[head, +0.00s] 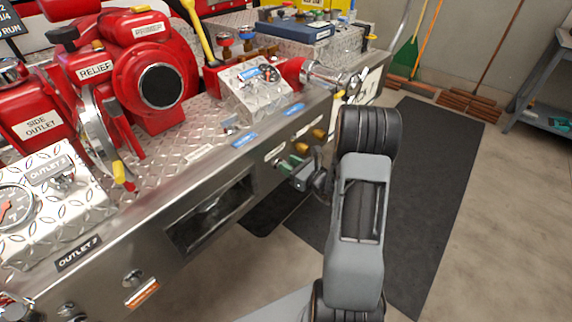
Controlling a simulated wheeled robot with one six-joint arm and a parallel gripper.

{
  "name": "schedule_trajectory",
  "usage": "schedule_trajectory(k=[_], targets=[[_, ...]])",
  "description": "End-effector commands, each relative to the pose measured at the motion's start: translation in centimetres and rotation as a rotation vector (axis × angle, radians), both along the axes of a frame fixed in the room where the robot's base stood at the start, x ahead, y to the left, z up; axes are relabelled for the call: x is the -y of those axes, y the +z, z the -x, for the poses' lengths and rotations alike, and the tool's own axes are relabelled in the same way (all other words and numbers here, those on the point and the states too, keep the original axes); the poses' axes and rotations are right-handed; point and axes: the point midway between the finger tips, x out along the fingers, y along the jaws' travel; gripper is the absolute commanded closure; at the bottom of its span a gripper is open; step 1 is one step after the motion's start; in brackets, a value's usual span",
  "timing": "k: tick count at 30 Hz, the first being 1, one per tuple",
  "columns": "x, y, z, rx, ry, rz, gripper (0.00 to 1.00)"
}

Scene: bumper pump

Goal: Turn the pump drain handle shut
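Several small handles stick out of the front face of the steel bumper (272,172): a brass-coloured knob (319,134), another brass knob (300,147) and a green-tipped handle (284,164). The small labels by them are too small to read, so I cannot tell which one is the pump drain handle. My gripper (303,178) is at the bumper's front face, close beside the green-tipped handle. My wrist partly hides it, and I cannot tell whether its fingers touch or grasp anything.
The red pump (160,85) and a gauge panel (40,205) stand on the tread-plate deck. A chrome fitting (325,75) juts out above my gripper. A black mat (425,140) lies on open floor to the right. A grey workbench (545,100) stands far right.

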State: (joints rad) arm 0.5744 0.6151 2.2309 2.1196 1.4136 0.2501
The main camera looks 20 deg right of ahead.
Motion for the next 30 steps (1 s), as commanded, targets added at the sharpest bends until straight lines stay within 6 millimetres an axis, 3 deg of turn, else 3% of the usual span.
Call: schedule_trajectory(k=[6, 16, 28, 30], targets=[[-0.6, 0.0, -1.3, 0.000, 0.001, 0.000, 0.62], [-0.7, 0.0, -1.4, 0.000, 0.000, -0.001, 0.62], [-0.7, 0.0, -1.4, 0.000, 0.000, -0.001, 0.99], [-0.7, 0.0, -1.4, 0.000, 0.000, -0.001, 1.00]])
